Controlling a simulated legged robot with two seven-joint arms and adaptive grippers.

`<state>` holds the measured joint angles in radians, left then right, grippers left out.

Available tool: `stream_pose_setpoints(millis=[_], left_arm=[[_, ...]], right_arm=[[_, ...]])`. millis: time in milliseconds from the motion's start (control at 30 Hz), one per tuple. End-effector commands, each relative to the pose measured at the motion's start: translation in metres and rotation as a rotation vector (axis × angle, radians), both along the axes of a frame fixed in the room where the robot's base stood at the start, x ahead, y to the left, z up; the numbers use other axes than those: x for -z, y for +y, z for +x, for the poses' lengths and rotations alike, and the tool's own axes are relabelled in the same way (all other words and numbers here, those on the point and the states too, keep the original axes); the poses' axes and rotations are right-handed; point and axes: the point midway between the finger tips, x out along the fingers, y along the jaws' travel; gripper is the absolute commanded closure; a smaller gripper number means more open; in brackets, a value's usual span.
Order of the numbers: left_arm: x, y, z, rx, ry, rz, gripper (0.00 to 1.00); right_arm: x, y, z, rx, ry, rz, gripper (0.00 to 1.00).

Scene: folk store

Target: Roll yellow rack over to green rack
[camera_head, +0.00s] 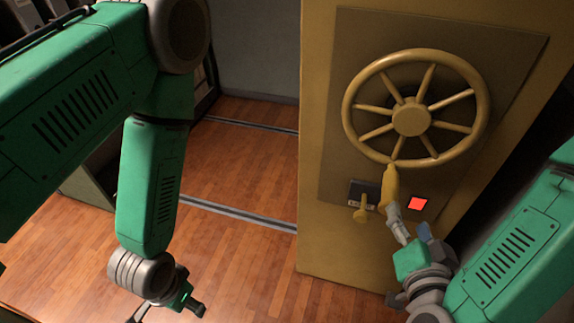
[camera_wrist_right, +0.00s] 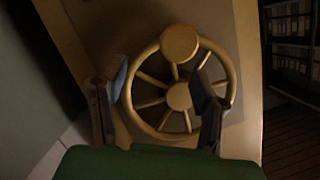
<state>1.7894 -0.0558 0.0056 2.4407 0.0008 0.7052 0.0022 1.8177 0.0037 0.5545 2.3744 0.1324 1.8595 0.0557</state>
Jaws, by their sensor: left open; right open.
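The yellow rack (camera_head: 319,150) stands upright on the right in the head view. Its end panel carries a spoked yellow handwheel (camera_head: 411,118) with a handle (camera_head: 390,185) jutting out from the bottom of the rim. In the right wrist view, the handwheel (camera_wrist_right: 180,96) lies ahead and the round handle end (camera_wrist_right: 179,43) shows between and beyond the fingers. My right gripper (camera_head: 410,233) is open, just below the handle; contact is unclear. My left gripper (camera_head: 168,311) is open and empty, low above the floor. A dark greenish panel (camera_head: 90,192), possibly the green rack, is partly behind my left arm.
Floor rails (camera_head: 236,212) cross the wooden floor (camera_head: 250,165) left of the yellow rack, and that floor is clear. Filled shelves (camera_wrist_right: 290,50) show in the right wrist view.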

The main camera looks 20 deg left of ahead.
Motion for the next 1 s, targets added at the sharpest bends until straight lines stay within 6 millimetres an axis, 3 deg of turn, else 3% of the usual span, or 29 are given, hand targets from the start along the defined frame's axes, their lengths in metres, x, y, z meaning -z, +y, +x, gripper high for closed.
stream_pose_setpoints(millis=[167,633,1000], left_arm=[[0.007,0.001,0.000,-0.002,0.000,0.001,0.46],[0.025,0.001,0.000,-0.001,0.000,0.001,0.46],[0.022,0.001,0.000,-0.002,0.000,0.001,0.46]], right_arm=[[0.006,0.008,0.022,0.000,-0.004,-0.003,0.45],[0.021,0.006,0.076,0.001,-0.004,0.008,0.45],[0.019,0.022,0.080,-0.002,-0.001,-0.001,0.45]])
